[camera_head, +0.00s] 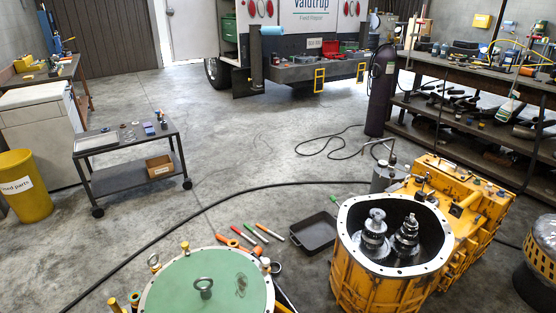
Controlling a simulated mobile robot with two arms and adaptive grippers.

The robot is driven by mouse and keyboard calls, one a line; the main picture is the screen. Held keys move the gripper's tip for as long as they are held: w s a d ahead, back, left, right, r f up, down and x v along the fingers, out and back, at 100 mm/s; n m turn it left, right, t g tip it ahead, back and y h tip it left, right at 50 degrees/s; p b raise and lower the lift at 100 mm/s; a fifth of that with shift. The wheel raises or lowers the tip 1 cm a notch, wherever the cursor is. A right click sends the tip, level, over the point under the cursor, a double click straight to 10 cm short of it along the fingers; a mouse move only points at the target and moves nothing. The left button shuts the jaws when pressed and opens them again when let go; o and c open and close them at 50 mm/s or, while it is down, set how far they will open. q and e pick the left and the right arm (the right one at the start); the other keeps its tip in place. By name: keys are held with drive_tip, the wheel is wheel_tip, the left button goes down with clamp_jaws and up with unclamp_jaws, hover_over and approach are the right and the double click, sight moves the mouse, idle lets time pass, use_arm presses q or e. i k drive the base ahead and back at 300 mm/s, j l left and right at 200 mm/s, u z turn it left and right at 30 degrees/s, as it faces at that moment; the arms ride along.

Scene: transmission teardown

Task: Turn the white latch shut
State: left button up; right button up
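I cannot make out a white latch anywhere in the head view; if it is here, it is hidden or too small to tell. Neither of my grippers shows. A yellow transmission housing (374,283) stands open at the lower right, with gears (374,238) upright inside it. A round green cover (215,291) with a pale rim and a lifting ring (204,287) lies at the bottom centre, cut off by the frame edge.
A black tray (315,233) and several coloured-handled tools (256,233) lie on the floor between cover and housing. A dark cart (130,179), a yellow bin (25,187) and a white cabinet (40,135) stand left.

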sight(265, 262)
drive_tip(key=i+l, duration=0.35)
drive_tip(key=l, duration=0.15)
drive_tip(key=i+l+z, duration=0.1)
drive_tip(key=i+l, duration=0.3)
drive_tip(key=l, duration=0.1)
